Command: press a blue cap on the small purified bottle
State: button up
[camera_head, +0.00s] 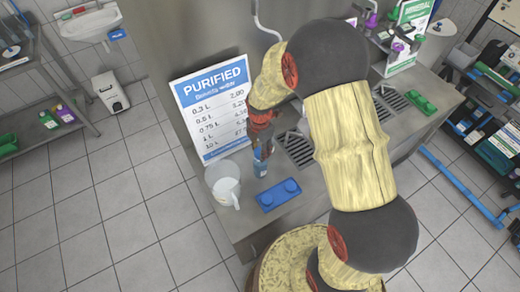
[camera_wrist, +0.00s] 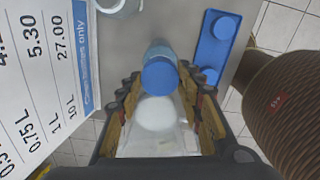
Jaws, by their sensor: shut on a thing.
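The small bottle (camera_head: 260,168) stands upright on the steel counter, directly below my gripper (camera_head: 262,136). In the wrist view a blue cap (camera_wrist: 160,76) is between the fingertips of my gripper (camera_wrist: 160,84), which is shut on it. The bottle's bluish body (camera_wrist: 160,50) shows just beyond the cap, in line with it. I cannot tell whether the cap is fully seated. A blue tray (camera_head: 278,196) with two blue caps on it lies beside the bottle; the tray also shows in the wrist view (camera_wrist: 213,48).
A white jug (camera_head: 226,190) stands left of the bottle, close to the PURIFIED price sign (camera_head: 211,105). A drain grate (camera_head: 298,148) is to the right. A green tray (camera_head: 421,102) lies farther along the counter. The counter's front edge is close to the blue tray.

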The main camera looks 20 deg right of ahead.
jog(key=shift+c, duration=1.3)
jog(key=shift+s+f+b, duration=0.1)
jog(key=shift+f+b, duration=0.2)
jog(key=shift+f, duration=0.2)
jog(key=shift+r, duration=0.1)
jog(key=o, duration=1.2)
jog(key=shift+o, duration=1.4)
jog(key=shift+o, duration=1.4)
jog(key=shift+r, duration=0.2)
jog(key=shift+r+p, duration=1.95)
jog(key=shift+r, duration=0.95)
